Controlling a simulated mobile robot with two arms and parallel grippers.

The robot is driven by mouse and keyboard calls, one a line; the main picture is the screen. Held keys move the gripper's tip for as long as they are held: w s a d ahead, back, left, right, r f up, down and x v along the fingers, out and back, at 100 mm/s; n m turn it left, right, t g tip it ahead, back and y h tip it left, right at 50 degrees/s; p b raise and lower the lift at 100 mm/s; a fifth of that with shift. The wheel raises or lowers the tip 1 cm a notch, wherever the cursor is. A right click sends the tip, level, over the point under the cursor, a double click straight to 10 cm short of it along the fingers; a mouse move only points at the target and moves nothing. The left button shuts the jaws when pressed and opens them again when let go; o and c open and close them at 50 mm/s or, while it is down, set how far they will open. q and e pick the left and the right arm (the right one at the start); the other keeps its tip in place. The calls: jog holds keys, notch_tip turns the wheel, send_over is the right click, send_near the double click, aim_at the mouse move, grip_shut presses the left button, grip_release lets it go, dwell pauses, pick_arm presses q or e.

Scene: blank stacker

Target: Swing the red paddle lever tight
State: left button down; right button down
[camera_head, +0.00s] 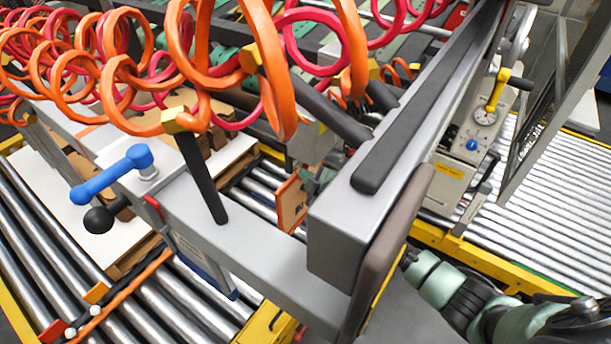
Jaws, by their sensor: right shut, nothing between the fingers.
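I cannot surely pick out the red paddle lever. A small red piece (154,207) sits on the near side of the long grey beam and may be part of it. My right arm comes in from the lower right and passes behind the large grey block. A grey-green tip beside the plate, left of the block, looks like my right gripper (309,183). It is shut and holds nothing; contact with the plate cannot be told. My left gripper is not in view.
The grey block (335,235) with its brown edge pad hides part of my right arm. A blue lever (112,175) and black ball knob (98,220) stick out at left. Orange and red coiled hoses (185,70) fill the top. Roller conveyors (570,190) lie on both sides.

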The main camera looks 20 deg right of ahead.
jog(key=f+n+t+b, duration=0.1)
jog(key=b, duration=0.3)
jog(key=w+d+f+n+t+h+b, duration=0.1)
jog(key=n+b, duration=0.1)
jog(key=b, duration=0.2)
jog(key=f+n+t+b, duration=0.1)
jog(key=b, duration=0.4)
jog(key=shift+w+d+f+n+t, duration=0.15)
jog(key=shift+d+n+t, duration=0.15)
jog(key=shift+d, duration=0.05)
